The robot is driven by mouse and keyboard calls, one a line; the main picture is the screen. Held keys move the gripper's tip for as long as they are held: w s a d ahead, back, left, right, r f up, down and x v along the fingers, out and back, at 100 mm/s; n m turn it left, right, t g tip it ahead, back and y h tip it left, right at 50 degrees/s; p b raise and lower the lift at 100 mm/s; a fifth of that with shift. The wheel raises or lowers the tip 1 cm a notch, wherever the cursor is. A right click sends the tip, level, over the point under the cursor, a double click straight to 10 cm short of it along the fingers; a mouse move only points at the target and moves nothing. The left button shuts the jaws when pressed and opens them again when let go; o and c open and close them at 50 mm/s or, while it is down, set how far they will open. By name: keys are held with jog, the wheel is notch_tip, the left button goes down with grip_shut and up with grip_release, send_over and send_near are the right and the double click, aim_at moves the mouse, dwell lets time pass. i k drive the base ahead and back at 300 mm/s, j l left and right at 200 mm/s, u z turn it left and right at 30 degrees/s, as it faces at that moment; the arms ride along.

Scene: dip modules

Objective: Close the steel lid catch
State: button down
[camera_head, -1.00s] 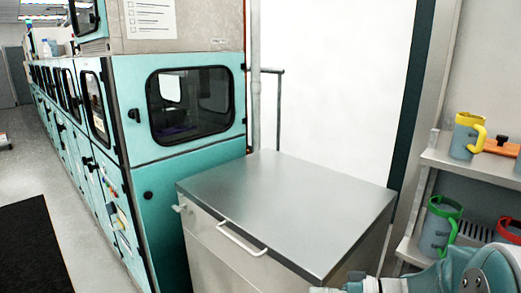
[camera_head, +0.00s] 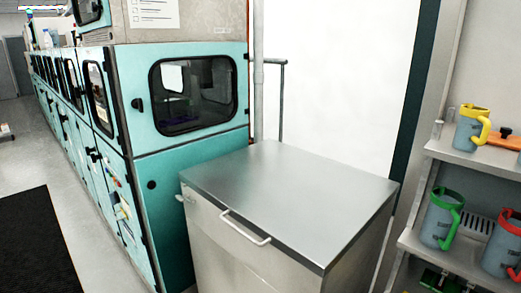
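A steel cabinet with a flat grey top lid (camera_head: 290,205) stands in the middle of the view. The lid lies flat. A white bar handle (camera_head: 245,230) is on its front edge. A small pale fitting (camera_head: 181,198) sticks out at the front left corner under the lid; it may be the catch, but it is too small to tell its state. My gripper is not in view, and nothing is seen touching the cabinet.
Teal machine cabinets (camera_head: 180,160) line the left side, close against the steel cabinet. A shelf (camera_head: 455,153) at the right holds grey jugs with yellow, green and red handles. A black mat (camera_head: 30,240) lies on open floor at the left.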

aim_at(182, 199)
jog(key=i+j, duration=0.15)
jog(key=j, duration=0.2)
jog(key=i+j+z, duration=0.1)
jog(key=j, duration=0.25)
jog(key=i+j, duration=0.15)
jog(key=j, duration=0.2)
jog(key=i+j, duration=0.1)
jog(key=j, duration=0.25)
jog(key=i+j+z, duration=0.1)
jog(key=j, duration=0.25)
